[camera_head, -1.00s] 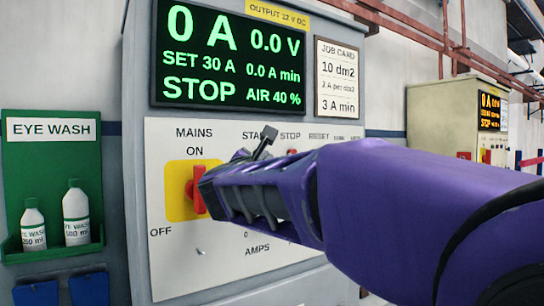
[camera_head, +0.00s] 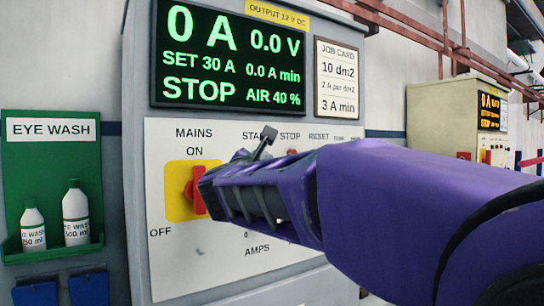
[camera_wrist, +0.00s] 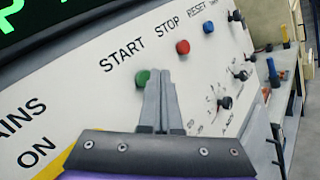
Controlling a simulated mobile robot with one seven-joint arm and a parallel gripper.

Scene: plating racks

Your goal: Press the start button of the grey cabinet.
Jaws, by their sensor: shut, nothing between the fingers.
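The grey cabinet (camera_head: 137,60) fills the middle of the head view; its green display (camera_head: 228,55) reads 0 A, 0.0 V and STOP. In the wrist view the green start button (camera_wrist: 142,79) sits under the START label on the pale panel (camera_wrist: 85,100). My gripper (camera_wrist: 159,72) is shut and empty, its fingertips just right of the green button in that picture. I cannot tell whether they touch the panel. In the head view my gripper (camera_head: 268,132) covers part of the START label, and the green button is hidden.
The red stop button (camera_wrist: 182,47) and blue reset button (camera_wrist: 208,27) lie up and right of the green one. The red mains switch (camera_head: 195,188) is partly behind my arm. A green eye-wash shelf (camera_head: 50,160) hangs at left; a second cabinet (camera_head: 435,115) stands at right.

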